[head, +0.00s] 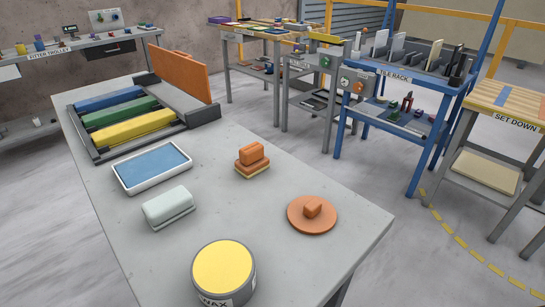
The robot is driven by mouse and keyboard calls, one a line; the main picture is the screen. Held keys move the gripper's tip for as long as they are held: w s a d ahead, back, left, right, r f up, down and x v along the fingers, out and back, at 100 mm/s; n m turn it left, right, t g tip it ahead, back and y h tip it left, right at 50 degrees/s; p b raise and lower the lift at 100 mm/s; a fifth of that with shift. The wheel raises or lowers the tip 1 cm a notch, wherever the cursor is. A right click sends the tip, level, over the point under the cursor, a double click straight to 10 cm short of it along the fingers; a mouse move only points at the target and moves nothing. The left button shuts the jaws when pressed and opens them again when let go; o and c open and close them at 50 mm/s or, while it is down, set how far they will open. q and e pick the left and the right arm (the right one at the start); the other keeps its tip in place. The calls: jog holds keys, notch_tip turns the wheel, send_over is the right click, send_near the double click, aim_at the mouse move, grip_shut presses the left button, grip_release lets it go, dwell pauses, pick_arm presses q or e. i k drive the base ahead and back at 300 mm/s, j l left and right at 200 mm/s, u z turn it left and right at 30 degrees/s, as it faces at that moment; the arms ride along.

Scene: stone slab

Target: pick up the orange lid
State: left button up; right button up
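The orange lid (311,216) is a flat round disc with a small block-shaped knob on top. It lies flat on the grey slab table (255,220) near the table's right edge, with nothing touching it. A round grey tin (225,277) with a yellow top and the letters "WAX" on its side stands at the front, left of the lid and apart from it. Neither of my grippers shows in the head view.
An orange-handled block (253,160), a pale block (169,206) and a white tray with blue inside (153,167) sit on the table. A rack of blue, green and yellow bars (122,113) and an upright orange panel (181,71) stand at the back. Bare tabletop surrounds the lid.

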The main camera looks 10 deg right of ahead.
aim_at(310, 215)
jog(key=i+l+u, duration=0.15)
jog(key=l+u, duration=0.3)
jog(key=i+l+u, duration=0.1)
jog(key=l+u, duration=0.75)
jog(key=k+l+u, duration=0.1)
jog(key=l+u, duration=0.3)
jog(key=l, duration=0.15)
jog(key=k+l+u, duration=0.15)
jog(key=l+u, duration=0.3)
